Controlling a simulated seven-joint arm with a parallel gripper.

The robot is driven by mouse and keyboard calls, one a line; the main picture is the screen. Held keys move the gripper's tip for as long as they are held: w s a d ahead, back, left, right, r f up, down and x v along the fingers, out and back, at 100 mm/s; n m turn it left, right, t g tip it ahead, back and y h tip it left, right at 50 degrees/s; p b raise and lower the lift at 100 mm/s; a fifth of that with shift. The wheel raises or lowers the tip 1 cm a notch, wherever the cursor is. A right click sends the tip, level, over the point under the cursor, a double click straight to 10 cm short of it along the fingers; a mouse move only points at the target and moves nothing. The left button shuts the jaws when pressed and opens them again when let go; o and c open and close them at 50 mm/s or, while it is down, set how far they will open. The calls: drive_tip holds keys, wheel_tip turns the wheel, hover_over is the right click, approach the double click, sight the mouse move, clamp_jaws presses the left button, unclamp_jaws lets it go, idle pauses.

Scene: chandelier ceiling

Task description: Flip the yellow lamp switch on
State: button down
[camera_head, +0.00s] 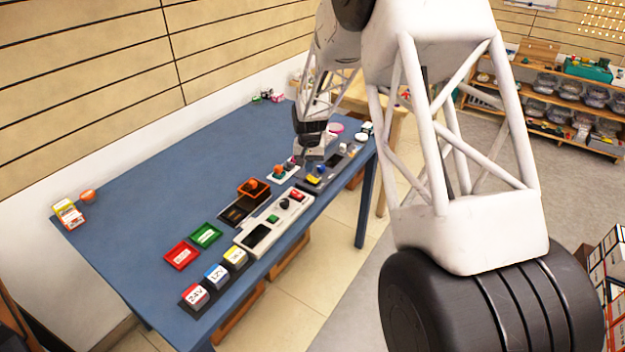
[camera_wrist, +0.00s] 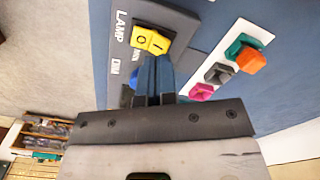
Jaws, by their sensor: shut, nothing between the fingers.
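The yellow lamp switch (camera_wrist: 150,40) is a rocker marked I and O on a dark plate, beside the printed word LAMP. A blue control (camera_wrist: 138,76) beside the DIM label is partly hidden by the fingers.
A white panel with an orange-and-green switch (camera_wrist: 248,56), a dark switch (camera_wrist: 219,73) and a pink one (camera_wrist: 202,91) lies to the right in the wrist view. More panels and red and green trays (camera_head: 205,235) line the blue table (camera_head: 150,190). Its back left is mostly clear.

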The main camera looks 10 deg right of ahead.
sight(310, 176)
drive_tip(key=shift+f, duration=1.35)
idle(1.4)
drive_tip(key=shift+r, duration=3.55)
drive_tip(key=shift+r, duration=0.1)
